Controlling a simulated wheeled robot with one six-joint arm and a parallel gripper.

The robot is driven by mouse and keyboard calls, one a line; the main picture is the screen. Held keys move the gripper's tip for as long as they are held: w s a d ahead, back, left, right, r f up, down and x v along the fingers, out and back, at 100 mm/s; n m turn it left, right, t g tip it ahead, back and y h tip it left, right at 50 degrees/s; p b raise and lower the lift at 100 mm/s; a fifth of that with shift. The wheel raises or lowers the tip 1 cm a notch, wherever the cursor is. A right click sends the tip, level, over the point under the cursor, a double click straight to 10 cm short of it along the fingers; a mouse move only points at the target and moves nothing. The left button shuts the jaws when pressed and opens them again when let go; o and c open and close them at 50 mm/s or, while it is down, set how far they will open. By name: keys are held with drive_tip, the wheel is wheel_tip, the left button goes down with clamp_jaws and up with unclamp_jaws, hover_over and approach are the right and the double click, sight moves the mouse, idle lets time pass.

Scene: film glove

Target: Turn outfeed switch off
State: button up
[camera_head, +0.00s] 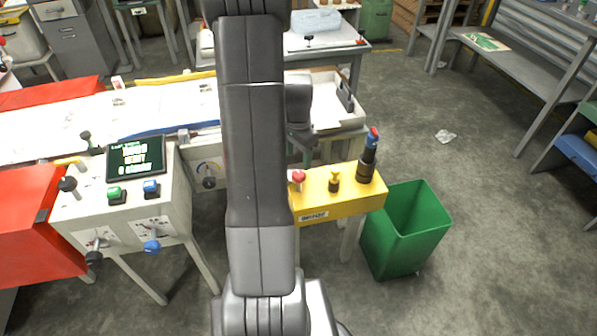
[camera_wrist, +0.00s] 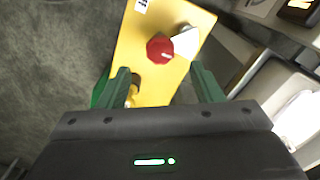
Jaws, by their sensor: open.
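A yellow control box (camera_head: 342,196) stands right of my arm in the head view, with a small label on its front that I cannot read for certain. On its top are a red knob (camera_head: 298,177), a yellow-and-black knob (camera_head: 334,182) and a dark post with a red and blue top (camera_head: 369,150). In the wrist view the red knob (camera_wrist: 160,47) sits on the yellow box (camera_wrist: 130,42), beside a white wedge-shaped piece (camera_wrist: 186,42). My gripper (camera_wrist: 164,84) is open and empty, its green fingers apart, with the red knob beyond the gap between them. Which control is the outfeed switch is unclear.
A green bin (camera_head: 406,230) stands right of the yellow box. A grey console (camera_head: 135,205) with a screen, buttons and levers stands at the left, beside a red panel (camera_head: 38,225). A white tray (camera_head: 335,118) lies behind the box. Floor at the right is mostly clear.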

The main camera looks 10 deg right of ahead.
sight(298, 174)
wheel_tip(298, 174, down, 7)
drive_tip(key=shift+f, duration=0.1)
idle(0.3)
drive_tip(key=c, duration=1)
